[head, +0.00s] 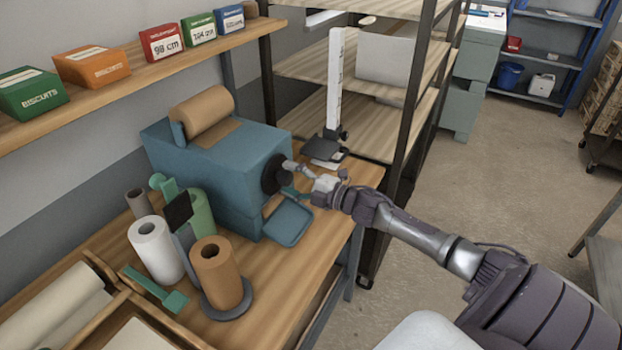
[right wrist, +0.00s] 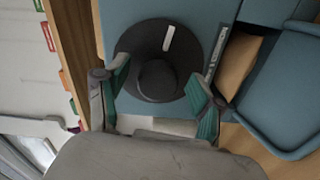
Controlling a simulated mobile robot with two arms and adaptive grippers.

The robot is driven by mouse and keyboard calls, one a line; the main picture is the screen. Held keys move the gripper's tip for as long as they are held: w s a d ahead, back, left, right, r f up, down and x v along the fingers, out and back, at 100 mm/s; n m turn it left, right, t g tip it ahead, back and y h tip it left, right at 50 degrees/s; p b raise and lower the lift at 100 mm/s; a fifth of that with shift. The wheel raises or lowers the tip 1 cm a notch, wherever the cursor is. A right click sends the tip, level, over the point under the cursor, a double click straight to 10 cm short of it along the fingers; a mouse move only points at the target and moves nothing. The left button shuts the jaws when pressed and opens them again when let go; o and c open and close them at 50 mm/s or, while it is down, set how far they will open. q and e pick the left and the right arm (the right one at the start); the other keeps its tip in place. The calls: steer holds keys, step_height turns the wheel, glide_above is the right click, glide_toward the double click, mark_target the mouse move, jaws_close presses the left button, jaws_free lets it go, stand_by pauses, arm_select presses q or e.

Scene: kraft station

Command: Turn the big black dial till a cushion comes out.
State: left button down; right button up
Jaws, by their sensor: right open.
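The big black dial (head: 272,175) is on the side of the blue machine (head: 222,165) on the wooden bench. In the right wrist view the dial (right wrist: 168,42) is a round black disc with a raised hub and a white mark near its upper edge. My right gripper (head: 288,177) is at the dial. In the right wrist view its green-padded fingers (right wrist: 159,88) are open, one on each side of the hub; contact is unclear. A brown paper piece (right wrist: 238,62) shows at the machine's outlet beside the blue tray (right wrist: 290,95). My left gripper is out of view.
A brown paper roll (head: 205,108) sits on top of the machine. White (head: 155,248) and brown (head: 217,272) rolls stand at its left. A shelf with labelled boxes (head: 92,66) hangs above.

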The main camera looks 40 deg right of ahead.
steer(key=v, duration=1.1)
steer(key=shift+w, duration=0.1)
steer(key=w+a+n+b, duration=0.1)
steer(key=w+n+b, duration=0.1)
steer(key=n, duration=0.4)
steer(key=w+a+n+b, duration=0.1)
steer(key=w+n+b, duration=0.2)
steer(key=n, duration=0.4)
steer(key=w+a+n+b, duration=0.2)
steer(key=w+n+b, duration=0.1)
steer(key=n, duration=0.4)
steer(key=shift+w+a+r, duration=0.1)
steer(key=shift+w+a, duration=0.05)
steer(key=shift+w, duration=0.6)
steer(key=shift+p+x, duration=0.3)
steer(key=shift+x, duration=0.6)
steer(key=shift+c, duration=0.2)
